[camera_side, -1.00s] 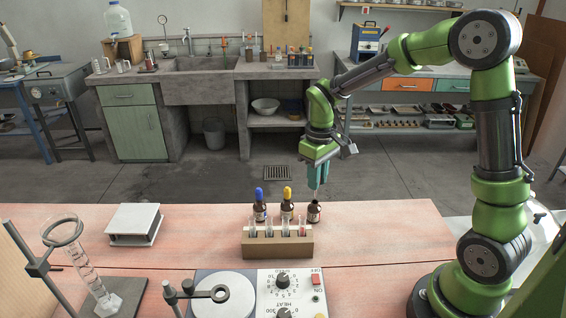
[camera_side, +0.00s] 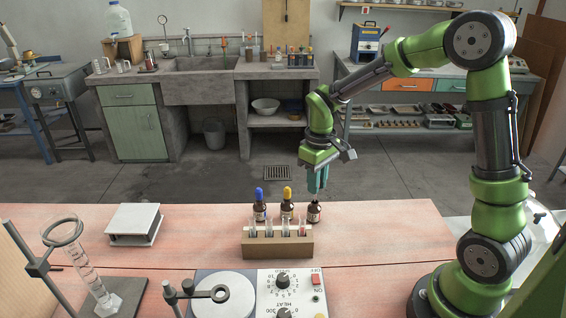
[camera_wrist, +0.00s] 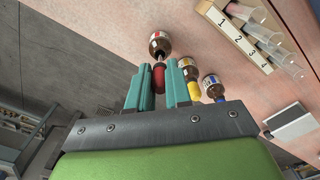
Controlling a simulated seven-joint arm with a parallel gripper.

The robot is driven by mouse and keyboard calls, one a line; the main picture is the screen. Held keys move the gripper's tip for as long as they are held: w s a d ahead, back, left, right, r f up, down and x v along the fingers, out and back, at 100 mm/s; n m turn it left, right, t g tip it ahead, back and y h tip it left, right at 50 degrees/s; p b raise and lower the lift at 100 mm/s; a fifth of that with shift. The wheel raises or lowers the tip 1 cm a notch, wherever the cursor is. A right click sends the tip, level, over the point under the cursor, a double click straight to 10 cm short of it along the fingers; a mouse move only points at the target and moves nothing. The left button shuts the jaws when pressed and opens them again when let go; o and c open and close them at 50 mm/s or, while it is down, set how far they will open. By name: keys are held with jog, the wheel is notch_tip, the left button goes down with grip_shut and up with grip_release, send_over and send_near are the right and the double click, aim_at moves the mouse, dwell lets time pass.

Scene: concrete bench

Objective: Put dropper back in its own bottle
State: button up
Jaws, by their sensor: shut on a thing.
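My gripper (camera_side: 317,181) points down just above the open-topped brown bottle (camera_side: 314,212) at the right of the row. In the wrist view my gripper (camera_wrist: 160,67) is shut on the dropper (camera_wrist: 158,77), which has a red bulb. Its glass tube points at the neck of the brown bottle (camera_wrist: 161,42), which has a red-edged label. The tube's lower end looks to be at or inside the neck; how deep is hidden. The dropper is mostly hidden by the fingers in the side view.
Close to the left stand a bottle with a yellow dropper (camera_side: 287,203) and one with a blue dropper (camera_side: 260,205). A wooden rack (camera_side: 278,246) with several test tubes stands in front.

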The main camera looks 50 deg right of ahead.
jog(key=shift+f, duration=0.75)
jog(key=shift+f, duration=1)
jog(key=o, duration=1.1)
jog(key=shift+r, duration=3.55)
jog(key=s+a+r+m+t, duration=0.1)
jog(key=s+a+r+t, duration=0.1)
jog(key=s+r, duration=0.1)
jog(key=s+a+r+m+t+y, duration=0.1)
jog(key=s+a+r+t, duration=0.1)
jog(key=s, duration=0.4)
jog(key=s+a+r+m+t+y, duration=0.1)
jog(key=s+a+r+m+t, duration=0.1)
jog(key=s+r, duration=0.3)
jog(key=shift+s+a+r+t, duration=0.2)
jog(key=shift+a+r+t, duration=0.2)
jog(key=shift+a+t, duration=0.3)
